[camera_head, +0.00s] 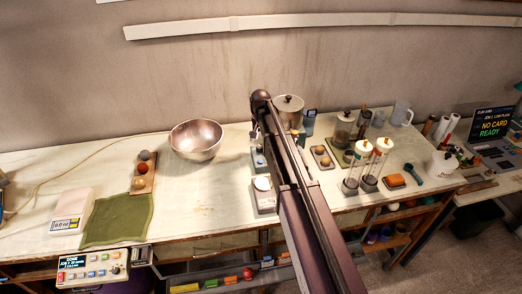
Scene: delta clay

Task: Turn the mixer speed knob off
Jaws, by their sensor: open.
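No mixer can be made out for certain, and I cannot tell which knob is its speed knob. A grey box with a round white top (263,184) stands on the table just left of my arm. A smaller blue-and-white device (258,160) sits behind it, partly covered by my arm. A lidded metal pot (288,108) stands behind my arm. A control panel (92,270) with a lit screen, coloured buttons and small knobs is at the table's front left. My dark arm crosses the middle of the view; my gripper cannot be made out.
A steel bowl (196,140), a green cloth (118,220) and a board with balls (143,174) are on the left. White-capped cylinders (383,145) and jars crowd the right. The table (205,205) is clear between bowl and front edge.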

